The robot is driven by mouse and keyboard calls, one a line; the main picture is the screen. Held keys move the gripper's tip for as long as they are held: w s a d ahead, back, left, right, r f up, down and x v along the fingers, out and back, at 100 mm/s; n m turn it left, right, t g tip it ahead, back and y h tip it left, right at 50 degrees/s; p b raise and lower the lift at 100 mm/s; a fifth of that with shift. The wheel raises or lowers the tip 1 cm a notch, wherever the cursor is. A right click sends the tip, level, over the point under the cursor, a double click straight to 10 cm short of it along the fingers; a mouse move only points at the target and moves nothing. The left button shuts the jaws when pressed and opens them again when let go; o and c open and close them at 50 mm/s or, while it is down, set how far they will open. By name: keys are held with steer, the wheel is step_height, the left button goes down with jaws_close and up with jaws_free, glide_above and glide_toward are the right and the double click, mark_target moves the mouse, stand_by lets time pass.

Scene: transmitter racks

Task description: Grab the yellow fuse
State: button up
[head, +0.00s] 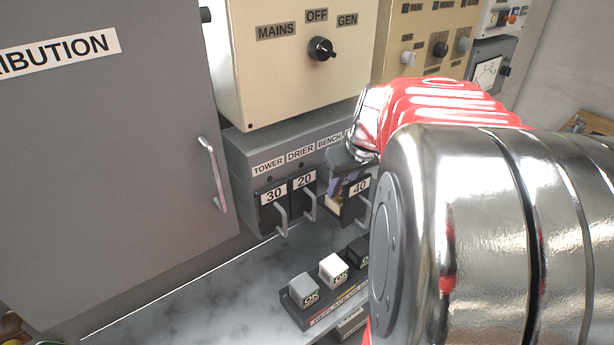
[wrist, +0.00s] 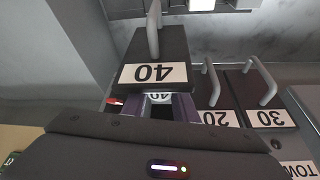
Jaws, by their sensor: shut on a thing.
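The fuse carrier marked 40 (head: 360,187) stands out from the fuse box at its right end; it also shows in the wrist view (wrist: 155,50), where the picture is upside down. My arm hides part of the gripper.
Carriers 30 (head: 273,203) and 20 (head: 304,190) sit in the fuse box (head: 250,150) to the left. Grey (head: 303,288) and white (head: 333,268) blocks stand in a dark holder on the bench. The left bench surface (head: 190,310) is clear.

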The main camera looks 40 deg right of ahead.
steer(key=shift+r, duration=0.1)
step_height(320, 180, up, 10)
steer(key=shift+f, duration=0.1)
stand_by(0.6)
stand_by(0.4)
